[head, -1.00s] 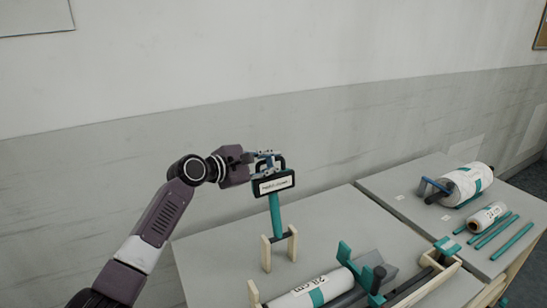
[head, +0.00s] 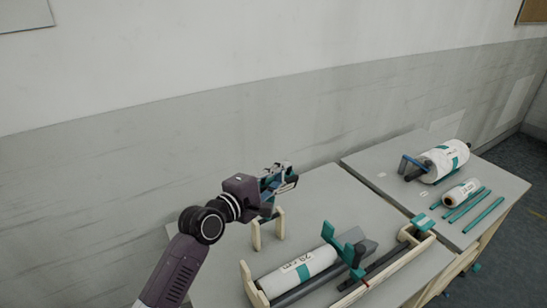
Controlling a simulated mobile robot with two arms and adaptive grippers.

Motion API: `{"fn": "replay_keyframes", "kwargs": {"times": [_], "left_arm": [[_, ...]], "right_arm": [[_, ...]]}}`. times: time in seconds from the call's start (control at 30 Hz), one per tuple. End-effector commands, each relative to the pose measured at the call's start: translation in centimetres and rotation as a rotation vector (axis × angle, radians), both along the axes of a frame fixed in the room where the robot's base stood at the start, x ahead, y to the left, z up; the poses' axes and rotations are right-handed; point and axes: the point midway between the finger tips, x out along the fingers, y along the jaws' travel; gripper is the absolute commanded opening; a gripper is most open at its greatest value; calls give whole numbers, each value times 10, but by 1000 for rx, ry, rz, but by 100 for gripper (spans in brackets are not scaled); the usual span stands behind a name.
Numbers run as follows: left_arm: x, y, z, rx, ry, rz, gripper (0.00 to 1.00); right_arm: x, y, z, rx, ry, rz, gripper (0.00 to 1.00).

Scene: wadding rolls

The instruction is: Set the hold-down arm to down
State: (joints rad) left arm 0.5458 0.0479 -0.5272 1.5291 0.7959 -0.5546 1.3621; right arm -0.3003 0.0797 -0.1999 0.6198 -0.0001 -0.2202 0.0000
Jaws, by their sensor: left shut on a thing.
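The hold-down arm (head: 270,210) is a teal bar with a dark handle frame, pivoted on a small cream wooden stand (head: 254,235) at the back of the near table. My left gripper (head: 281,177) is shut on its handle end, low above the stand. The gripper hides much of the handle and bar, so the arm's exact angle is hard to tell. A white roll marked 28 cm (head: 301,268) lies in the wooden cradle in front of the stand. My right gripper is out of view.
Teal uprights (head: 347,247) and a wooden rail (head: 400,263) stand right of the roll. The far table holds a large white roll (head: 443,160), a small roll (head: 460,193) and teal rods (head: 476,210). The wall is close behind.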

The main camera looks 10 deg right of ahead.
Motion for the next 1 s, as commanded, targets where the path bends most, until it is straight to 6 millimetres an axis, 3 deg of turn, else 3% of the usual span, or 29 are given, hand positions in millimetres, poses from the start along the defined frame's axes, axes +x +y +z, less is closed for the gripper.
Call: {"fn": "replay_keyframes", "kwargs": {"times": [0.03, 0.1, 0.7, 0.73, 0.77, 1.0], "left_arm": [[-5, 0, -15, 22, 1, 1, 0], [-10, -2, -17, 30, -19, 2, 0], [-18, -4, -20, 47, -60, 3, 0], [-18, -4, -20, 47, -60, 3, 13], [-18, -4, -20, 46, -59, 4, 16], [-17, -4, -19, 45, -61, 3, 17]], "right_arm": [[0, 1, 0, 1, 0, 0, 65], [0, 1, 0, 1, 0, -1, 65], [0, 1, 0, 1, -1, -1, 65], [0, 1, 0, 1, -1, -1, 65], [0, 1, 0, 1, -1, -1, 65], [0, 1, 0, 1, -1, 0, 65]]}}
